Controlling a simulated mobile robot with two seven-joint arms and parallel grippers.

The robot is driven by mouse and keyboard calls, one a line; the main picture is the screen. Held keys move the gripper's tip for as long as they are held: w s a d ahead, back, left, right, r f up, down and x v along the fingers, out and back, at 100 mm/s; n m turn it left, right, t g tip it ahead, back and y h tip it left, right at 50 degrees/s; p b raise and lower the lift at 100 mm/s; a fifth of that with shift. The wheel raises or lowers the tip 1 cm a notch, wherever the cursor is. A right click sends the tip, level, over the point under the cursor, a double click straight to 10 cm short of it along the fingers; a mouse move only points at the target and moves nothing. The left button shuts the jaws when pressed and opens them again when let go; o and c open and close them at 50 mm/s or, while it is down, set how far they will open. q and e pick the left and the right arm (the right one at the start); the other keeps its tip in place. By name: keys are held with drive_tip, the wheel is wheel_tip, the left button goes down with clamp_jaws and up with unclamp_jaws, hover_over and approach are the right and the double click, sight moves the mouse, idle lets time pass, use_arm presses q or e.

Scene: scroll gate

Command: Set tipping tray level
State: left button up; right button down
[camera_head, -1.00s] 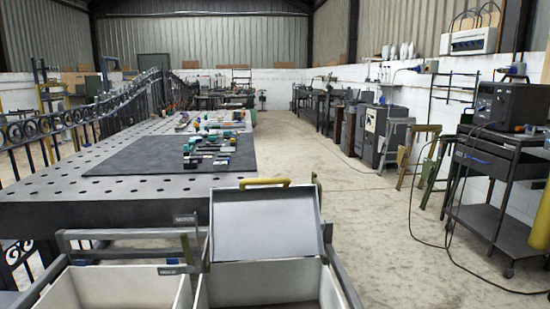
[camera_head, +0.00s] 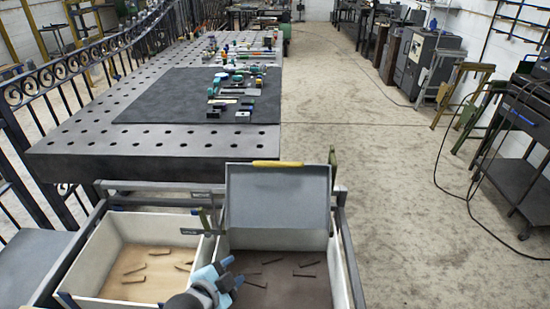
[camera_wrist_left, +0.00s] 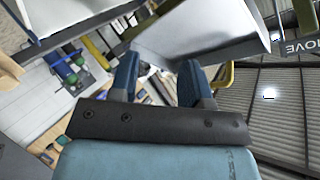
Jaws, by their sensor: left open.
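The tipping tray (camera_head: 278,200) is a shallow grey tray with a yellow bar (camera_head: 278,164) along its far edge. It stands tilted up, its inside facing me, above the back of the right-hand bin. My left gripper (camera_head: 234,272) is open and empty, with blue fingers, low in front of the tray and apart from it. In the left wrist view the open fingers (camera_wrist_left: 160,80) show below a pale grey surface (camera_wrist_left: 205,35), which looks like the tray. My right gripper is not in view.
Two pale-walled bins, a left one (camera_head: 96,244) and a right one (camera_head: 340,268), hold several small brown pieces. Grey frame rails surround them. Behind stands a perforated metal table (camera_head: 90,145) with tools on a dark mat (camera_head: 165,100).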

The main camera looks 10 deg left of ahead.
use_arm(q)
drive_tip(key=w+d+r+m+t+h, duration=0.2)
drive_tip(key=w+r+m+t, duration=0.1)
drive_tip(key=w+m+t, duration=0.4)
drive_tip(key=m+t+h, duration=0.3)
drive_tip(key=m+t, duration=0.2)
drive_tip(key=m, duration=0.1)
approach(275, 165)
drive_tip(key=x, duration=0.6)
drive_tip(key=p+x, duration=0.1)
drive_tip(key=x, duration=0.3)
drive_tip(key=shift+w+a+f, duration=0.1)
drive_tip(key=shift+w+f, duration=0.15)
drive_tip(key=shift+w, duration=0.1)
clamp_jaws()
